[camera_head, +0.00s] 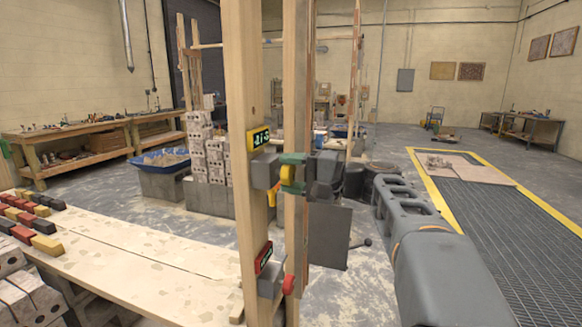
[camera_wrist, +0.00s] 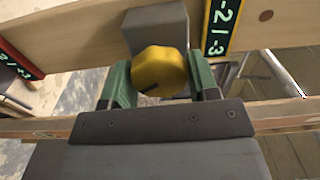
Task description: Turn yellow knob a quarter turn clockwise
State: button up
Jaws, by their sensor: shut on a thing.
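The yellow knob (camera_wrist: 159,72) sits on a grey box (camera_wrist: 156,28) fixed to a wooden post. In the wrist view my gripper (camera_wrist: 160,84) has its two green fingers on either side of the knob, shut on it. A dark mark shows on the knob's face, toward its lower left in that view. In the head view my gripper (camera_head: 289,173) is at the post beside the upper grey box (camera_head: 265,171), with a bit of the yellow knob (camera_head: 287,175) showing between the green fingers.
A red knob (camera_head: 288,285) on a lower grey box, with a red-framed plate (camera_head: 264,257), is below on the same post. A second wooden post (camera_head: 296,90) stands close by my gripper. A plank table (camera_head: 150,255) with coloured blocks is at left. Open floor lies behind.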

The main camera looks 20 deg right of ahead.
jog(key=m+p, duration=0.3)
jog(key=m, duration=0.2)
jog(key=shift+f+m, duration=0.1)
jog(key=shift+m, duration=0.2)
dwell(0.5)
jog(key=o, duration=0.9)
jog(key=v, duration=1.4)
jog(key=shift+a, duration=0.1)
